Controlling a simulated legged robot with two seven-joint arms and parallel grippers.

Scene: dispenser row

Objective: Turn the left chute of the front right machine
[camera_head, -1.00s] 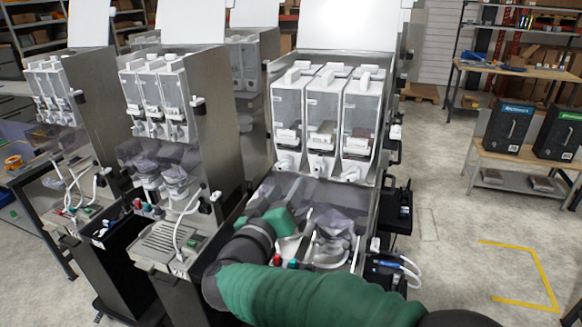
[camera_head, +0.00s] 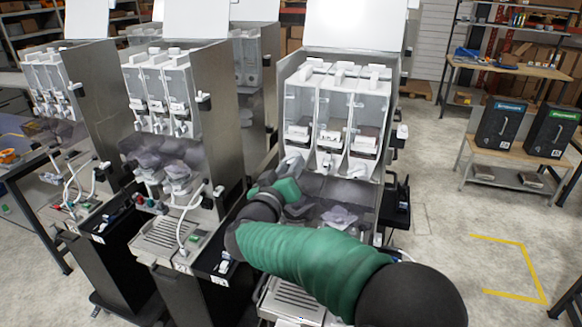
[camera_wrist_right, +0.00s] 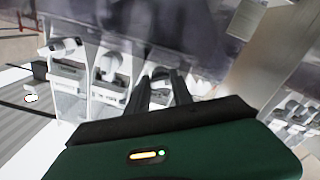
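The front right machine (camera_head: 300,70) has three white canisters with a chute under each. Its left chute (camera_head: 292,162) is a small white spout under the leftmost canister. My right gripper (camera_head: 287,186) is green and dark, just below and in front of that chute. In the right wrist view, its two dark fingers (camera_wrist_right: 163,84) stand apart with a gap between them, their tips close to the pale left chute. I cannot tell whether they touch it. The middle chute (camera_wrist_right: 108,66) shows beside them. My left gripper is not in view.
A similar machine (camera_head: 222,110) stands close on the left, with another further left. My right forearm covers part of the front right machine's lower section. A bench (camera_head: 505,157) with two dark boxes is at the right; the floor before it is clear.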

